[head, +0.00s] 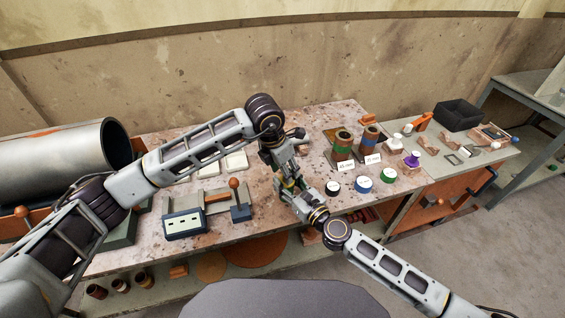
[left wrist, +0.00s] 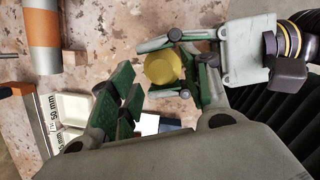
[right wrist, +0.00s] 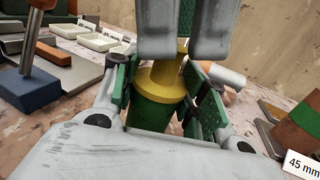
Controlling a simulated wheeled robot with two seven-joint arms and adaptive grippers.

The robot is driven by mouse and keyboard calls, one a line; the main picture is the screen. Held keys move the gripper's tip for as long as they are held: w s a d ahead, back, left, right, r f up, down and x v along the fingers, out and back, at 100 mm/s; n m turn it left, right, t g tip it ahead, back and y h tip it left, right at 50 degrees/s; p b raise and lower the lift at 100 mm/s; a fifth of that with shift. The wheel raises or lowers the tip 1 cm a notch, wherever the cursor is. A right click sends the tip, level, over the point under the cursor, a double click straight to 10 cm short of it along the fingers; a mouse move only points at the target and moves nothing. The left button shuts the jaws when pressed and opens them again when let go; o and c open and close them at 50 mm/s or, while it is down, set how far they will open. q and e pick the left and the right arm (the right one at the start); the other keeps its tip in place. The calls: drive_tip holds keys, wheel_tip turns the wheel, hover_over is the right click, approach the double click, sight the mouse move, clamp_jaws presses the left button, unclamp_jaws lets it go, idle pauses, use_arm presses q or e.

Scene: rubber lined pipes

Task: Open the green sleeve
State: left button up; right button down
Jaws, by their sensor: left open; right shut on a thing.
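The green sleeve (right wrist: 150,112) is a green cylinder with a yellow cap (right wrist: 162,78) on top, in the right wrist view. My right gripper (right wrist: 165,98) is shut on its green body and holds it roughly upright. The round yellow top shows from above in the left wrist view (left wrist: 163,67). My left gripper (left wrist: 160,95) is open over it, its fingers to either side of the cap. In the head view, my left gripper (head: 284,168) and right gripper (head: 296,188) meet over the bench and mostly hide the sleeve. Whether the left fingers touch the cap is unclear.
Two brown pipes, one green-banded (head: 343,143) and one blue-banded (head: 369,138), stand at the right on the bench. Several capped containers, including a blue one (head: 363,186), stand in front. A blue-and-grey fixture (head: 185,224) and white trays (head: 235,162) lie left. A large grey pipe (head: 60,160) lies far left.

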use_arm(q)
drive_tip(key=shift+w+d+f, duration=0.15)
drive_tip(key=shift+f, duration=0.45)
clamp_jaws()
drive_tip(key=shift+r, duration=0.35)
idle(0.8)
